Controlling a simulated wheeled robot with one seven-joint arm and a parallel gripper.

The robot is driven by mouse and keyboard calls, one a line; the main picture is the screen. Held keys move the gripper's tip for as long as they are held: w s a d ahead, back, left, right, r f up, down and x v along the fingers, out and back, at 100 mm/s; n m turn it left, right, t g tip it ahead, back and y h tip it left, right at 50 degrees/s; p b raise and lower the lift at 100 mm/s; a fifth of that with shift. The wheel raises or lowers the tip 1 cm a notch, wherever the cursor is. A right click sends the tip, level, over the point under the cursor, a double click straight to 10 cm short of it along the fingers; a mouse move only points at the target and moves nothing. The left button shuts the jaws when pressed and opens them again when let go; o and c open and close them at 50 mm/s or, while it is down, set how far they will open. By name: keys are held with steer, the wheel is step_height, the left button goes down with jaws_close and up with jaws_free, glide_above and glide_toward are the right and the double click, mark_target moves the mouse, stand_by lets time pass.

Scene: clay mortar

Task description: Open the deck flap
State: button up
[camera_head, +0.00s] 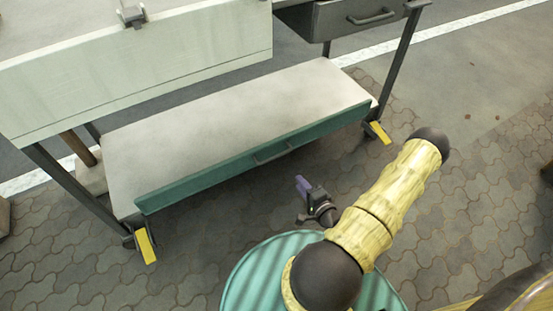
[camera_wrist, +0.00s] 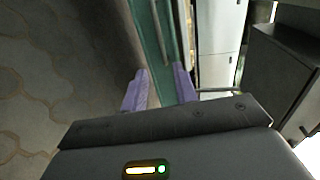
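A cart holds a low pale deck (camera_head: 235,112) with a teal front panel (camera_head: 200,181), which appears to be the flap. A dark bar handle (camera_head: 270,153) sits near the panel's middle. The panel stands upright along the deck's front edge. My gripper (camera_head: 302,186), with purple fingers, is in front of and apart from the panel, a little right of the handle. In the wrist view the fingers (camera_wrist: 160,88) are spread with nothing held, and the teal panel (camera_wrist: 146,32) shows beyond them.
A large pale board (camera_head: 150,75) with a latch (camera_head: 131,15) hangs above the deck at left. A dark drawer (camera_head: 335,18) with a handle is at upper right. Yellow-tabbed casters (camera_head: 145,246) stand at the cart's front corners.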

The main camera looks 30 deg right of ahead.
mark_target(277, 157)
steer(key=shift+w, duration=0.1)
steer(key=b+x, duration=0.7)
steer(key=x, duration=1)
steer(key=shift+w+b, duration=0.15)
steer(key=shift+b, duration=0.15)
steer(key=shift+c, duration=0.4)
jaws_close()
